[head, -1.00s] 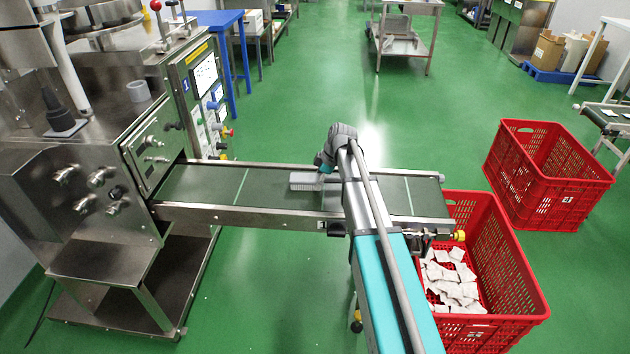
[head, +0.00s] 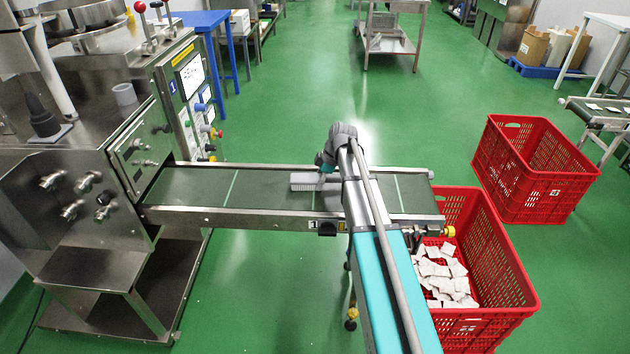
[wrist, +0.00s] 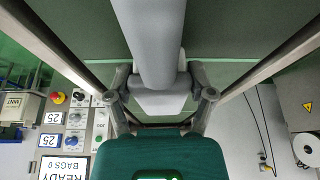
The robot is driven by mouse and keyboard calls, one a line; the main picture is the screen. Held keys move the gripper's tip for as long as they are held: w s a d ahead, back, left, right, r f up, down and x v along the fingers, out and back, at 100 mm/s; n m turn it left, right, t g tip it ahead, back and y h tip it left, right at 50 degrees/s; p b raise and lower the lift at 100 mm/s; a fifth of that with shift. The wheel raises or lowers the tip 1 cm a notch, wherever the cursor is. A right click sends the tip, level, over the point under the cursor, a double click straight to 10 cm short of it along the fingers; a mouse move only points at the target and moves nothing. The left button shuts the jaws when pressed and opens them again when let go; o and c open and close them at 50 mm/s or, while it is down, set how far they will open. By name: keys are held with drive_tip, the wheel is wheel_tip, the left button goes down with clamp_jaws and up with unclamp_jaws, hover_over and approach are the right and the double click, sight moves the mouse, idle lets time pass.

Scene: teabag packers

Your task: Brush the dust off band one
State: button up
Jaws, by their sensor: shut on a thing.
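Band one (head: 260,188) is a dark green conveyor belt with pale cross stripes, marked by a "1" plate on its near rail. A grey brush (head: 303,183) lies level at the middle of the band, its block pointing left. My gripper (wrist: 165,97) is shut on the brush, one finger on each side of its grey body (wrist: 160,103) in the wrist view. In the head view my gripper (head: 326,166) is partly hidden by my own arm. I cannot tell whether the bristles touch the belt. No dust can be made out.
The steel machine (head: 85,235) with its screen stands at the band's left end. A red crate (head: 500,265) holding white teabags stands at the right end. An empty red crate (head: 530,180) is behind it. Green floor (head: 260,290) is clear in front of the band.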

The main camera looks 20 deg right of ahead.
drive_tip(key=shift+r, duration=0.15)
wheel_tip(320, 180, up, 6)
drive_tip(key=p, duration=0.6)
idle(0.4)
idle(0.3)
drive_tip(key=shift+r+p, duration=1.4)
drive_tip(key=shift+p, duration=0.15)
